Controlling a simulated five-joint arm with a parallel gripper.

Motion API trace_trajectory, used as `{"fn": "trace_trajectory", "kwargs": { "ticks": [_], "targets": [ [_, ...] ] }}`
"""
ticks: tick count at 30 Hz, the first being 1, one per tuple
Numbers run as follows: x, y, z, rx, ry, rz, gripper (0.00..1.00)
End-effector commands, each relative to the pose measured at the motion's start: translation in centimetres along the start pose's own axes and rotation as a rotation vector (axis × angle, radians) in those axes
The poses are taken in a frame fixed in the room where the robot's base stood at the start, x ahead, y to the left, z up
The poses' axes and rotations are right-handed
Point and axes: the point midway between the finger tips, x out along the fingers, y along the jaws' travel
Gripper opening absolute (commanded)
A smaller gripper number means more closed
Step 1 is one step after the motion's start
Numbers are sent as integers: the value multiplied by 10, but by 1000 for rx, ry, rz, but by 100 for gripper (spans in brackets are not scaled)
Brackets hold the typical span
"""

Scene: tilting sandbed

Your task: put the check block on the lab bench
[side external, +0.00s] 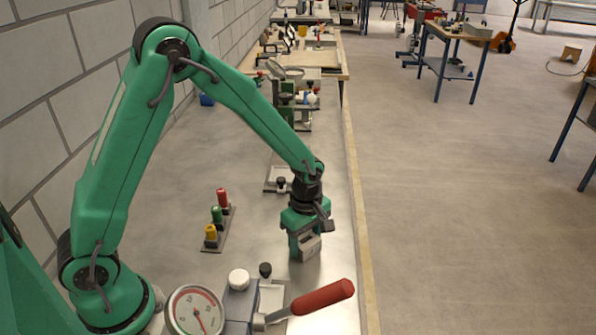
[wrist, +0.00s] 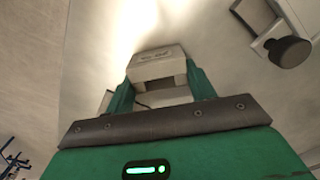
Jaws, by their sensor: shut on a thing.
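The check block (side external: 309,247) is a small light grey block with dark lettering on one face, held low at the bench's right side. In the wrist view the check block (wrist: 157,64) sits between the two green fingers. My gripper (side external: 305,243) is shut on it and points down; the fingers also show in the wrist view (wrist: 160,88). The lab bench (side external: 260,205) is a grey metal top with a pale wooden edge. The block's underside is hidden, so I cannot tell whether it touches the bench.
A rack with red, green and yellow knobs (side external: 217,220) stands left of my gripper. A dial gauge (side external: 195,312) and a red-handled device (side external: 322,297) stand in front. A plate with a black knob (side external: 281,183) lies behind. Bare bench surrounds my gripper.

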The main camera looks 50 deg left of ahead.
Motion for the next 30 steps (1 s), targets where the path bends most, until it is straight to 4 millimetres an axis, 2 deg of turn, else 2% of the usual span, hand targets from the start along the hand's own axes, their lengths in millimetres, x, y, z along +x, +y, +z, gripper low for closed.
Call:
{"fn": "trace_trajectory", "kwargs": {
  "ticks": [10, 11, 14, 25, 30],
  "targets": [
    [2, 0, 0, 0, 0, 1, 23],
    [3, 0, 0, 0, 0, 0, 58],
    [3, 0, 0, 0, 0, 0, 76],
    [1, 0, 0, 0, 0, 1, 76],
    [-7, 1, 0, 0, -1, 4, 76]
  ]
}}
